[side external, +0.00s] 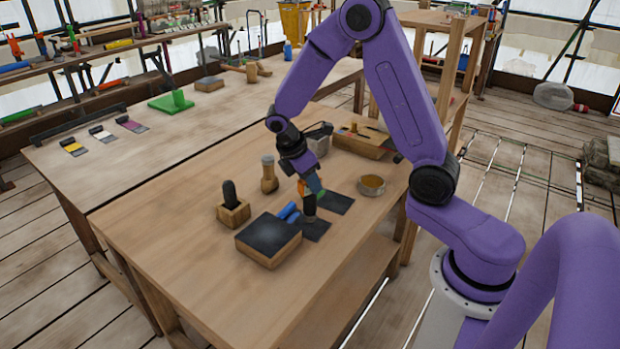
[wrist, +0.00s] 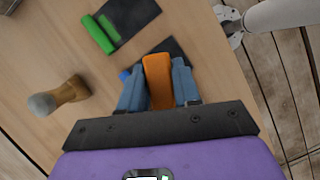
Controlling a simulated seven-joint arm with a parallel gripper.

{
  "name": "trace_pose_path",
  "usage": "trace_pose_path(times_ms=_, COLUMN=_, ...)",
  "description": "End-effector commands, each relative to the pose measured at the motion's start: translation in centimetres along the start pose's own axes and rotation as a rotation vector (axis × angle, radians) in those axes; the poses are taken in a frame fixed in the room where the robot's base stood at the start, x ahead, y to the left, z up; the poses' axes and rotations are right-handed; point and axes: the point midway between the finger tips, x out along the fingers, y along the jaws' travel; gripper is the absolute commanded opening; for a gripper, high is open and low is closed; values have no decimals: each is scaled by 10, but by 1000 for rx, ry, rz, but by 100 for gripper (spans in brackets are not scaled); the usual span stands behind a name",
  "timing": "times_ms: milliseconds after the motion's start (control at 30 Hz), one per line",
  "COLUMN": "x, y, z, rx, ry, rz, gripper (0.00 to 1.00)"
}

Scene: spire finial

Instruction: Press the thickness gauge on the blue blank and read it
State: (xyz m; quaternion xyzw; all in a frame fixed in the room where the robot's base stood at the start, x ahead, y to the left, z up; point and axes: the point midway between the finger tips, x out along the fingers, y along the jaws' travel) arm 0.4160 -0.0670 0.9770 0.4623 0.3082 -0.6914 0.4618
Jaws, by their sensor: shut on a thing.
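My gripper (wrist: 158,85) is shut on an orange gauge (wrist: 158,78), seen between its two blue-grey fingers in the wrist view. In the side view the gauge (side external: 301,187) is a small orange patch under the wrist, with a dark part below it over the near dark mat (side external: 316,232). The blue blank (side external: 289,212) lies just left of that dark part. Only a bit of blue (wrist: 124,76) shows beside a finger in the wrist view. Whether the gauge touches the blank is hidden. No reading is legible.
A green blank (wrist: 98,35) lies by a second dark mat (wrist: 130,14). A dark-topped block (side external: 268,240), a wooden holder with a black handle (side external: 233,212), a wooden peg-like tool (side external: 269,178) and a round dish (side external: 371,185) stand around. The table's front left is clear.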

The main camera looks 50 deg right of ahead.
Motion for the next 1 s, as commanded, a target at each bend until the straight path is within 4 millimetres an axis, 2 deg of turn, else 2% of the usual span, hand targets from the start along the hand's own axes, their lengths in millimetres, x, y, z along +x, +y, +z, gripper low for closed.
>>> trace_pose_path(times_ms=367, x=1, y=0, z=0, rx=-1, ry=-1, rz=0, gripper=0)
trace_pose_path(times_ms=1000, x=16, y=0, z=-6, rx=0, ry=-2, rz=-1, gripper=0)
